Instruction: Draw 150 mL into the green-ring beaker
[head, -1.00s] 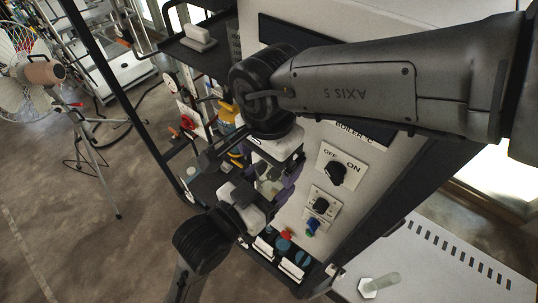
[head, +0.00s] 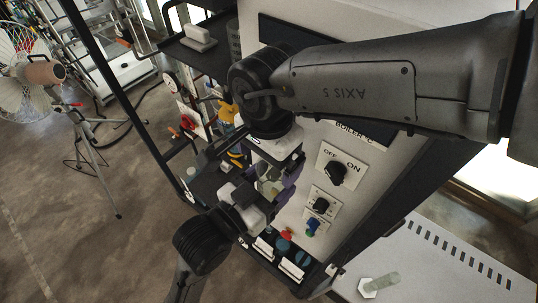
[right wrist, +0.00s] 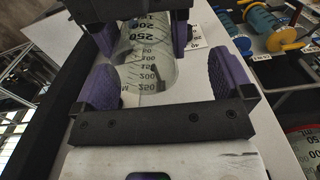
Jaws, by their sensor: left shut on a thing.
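A clear beaker with black volume marks (right wrist: 148,72) is between purple finger pads in the right wrist view. In the head view it is a pale glass shape (head: 268,187), mostly covered by the grippers. I cannot make out a green ring on it. My left gripper (head: 262,196) is shut on the beaker; its pads are at the top of the right wrist view (right wrist: 143,35). My right gripper (right wrist: 158,85) is open around the near part of the beaker, its pads apart from the glass. The liquid level cannot be told.
The white boiler panel carries an OFF/ON knob (head: 335,174), a smaller knob (head: 320,205) and a blue tap handle (head: 312,227). A dark shelf (head: 206,57) is behind. A white slotted bench (head: 440,262) is at right. A fan (head: 25,75) stands at left on open floor.

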